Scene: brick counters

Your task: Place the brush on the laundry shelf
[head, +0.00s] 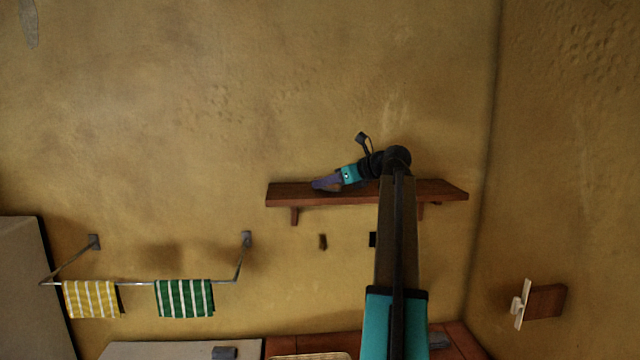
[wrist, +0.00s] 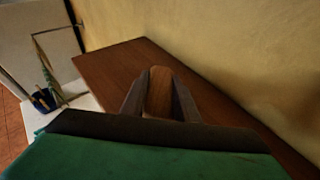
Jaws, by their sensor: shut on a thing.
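The laundry shelf (head: 435,190) is a dark reddish-brown wooden board on brackets, fixed to the yellow wall. It fills much of the wrist view (wrist: 112,62). My gripper (head: 318,184) is at the left half of the shelf, and its fingers also show in the wrist view (wrist: 160,98). The fingers are shut on a brown wooden thing (wrist: 159,92), which looks like the brush. Only a rounded end of it shows between the fingers; the rest is hidden. It is over the shelf board; I cannot tell whether it touches the board.
A towel rail (head: 138,283) with a yellow striped towel (head: 91,299) and a green striped towel (head: 184,298) hangs at lower left. The wall stands close behind the shelf. The visible shelf top looks bare. A dark blue container (wrist: 44,100) stands lower left in the wrist view.

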